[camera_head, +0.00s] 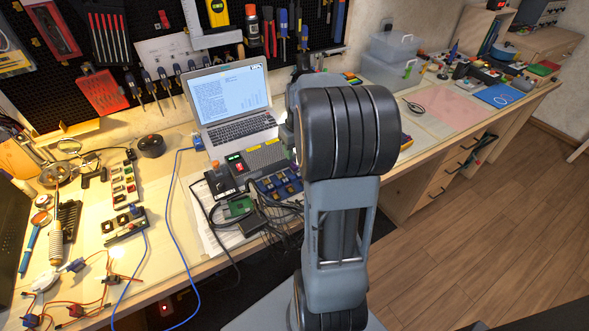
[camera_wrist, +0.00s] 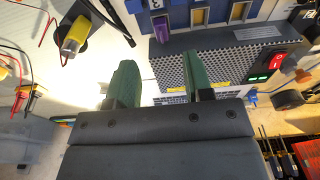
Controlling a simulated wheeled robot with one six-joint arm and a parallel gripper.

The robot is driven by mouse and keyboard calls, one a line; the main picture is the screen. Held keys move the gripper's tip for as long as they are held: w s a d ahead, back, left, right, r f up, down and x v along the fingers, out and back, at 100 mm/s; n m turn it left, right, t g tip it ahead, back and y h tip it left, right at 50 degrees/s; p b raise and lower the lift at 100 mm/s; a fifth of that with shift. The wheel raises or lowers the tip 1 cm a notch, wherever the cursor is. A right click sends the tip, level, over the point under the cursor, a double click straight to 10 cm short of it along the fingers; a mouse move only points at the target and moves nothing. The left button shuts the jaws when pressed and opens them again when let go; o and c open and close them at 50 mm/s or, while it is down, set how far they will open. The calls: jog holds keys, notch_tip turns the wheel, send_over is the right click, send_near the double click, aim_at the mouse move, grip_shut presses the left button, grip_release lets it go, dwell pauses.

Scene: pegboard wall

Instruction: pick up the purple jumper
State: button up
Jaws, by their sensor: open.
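The purple jumper (camera_wrist: 162,27) shows near the top of the wrist view as a small purple piece at the edge of the blue holder (camera_wrist: 180,17). My gripper (camera_wrist: 158,63) is open and empty, with its two green fingers apart. The jumper lies beyond the fingertips, between their lines and apart from them. The blue holder shows there left of my arm (camera_head: 280,184).
A grey perforated box (camera_wrist: 225,68) with a red switch (camera_wrist: 277,61) lies close to the right finger. In the head view, an open laptop (camera_head: 238,95) stands behind the holder. Black cables and a green board (camera_head: 238,207) lie at its left.

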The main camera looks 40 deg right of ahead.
aim_at(294, 163)
jog(key=shift+w+f+b, duration=0.15)
jog(key=shift+w+f, duration=0.05)
jog(key=shift+f, duration=1.35)
jog(key=shift+w+f+b, duration=0.15)
jog(key=shift+w+f, duration=0.05)
jog(key=shift+f, duration=1.35)
grip_shut()
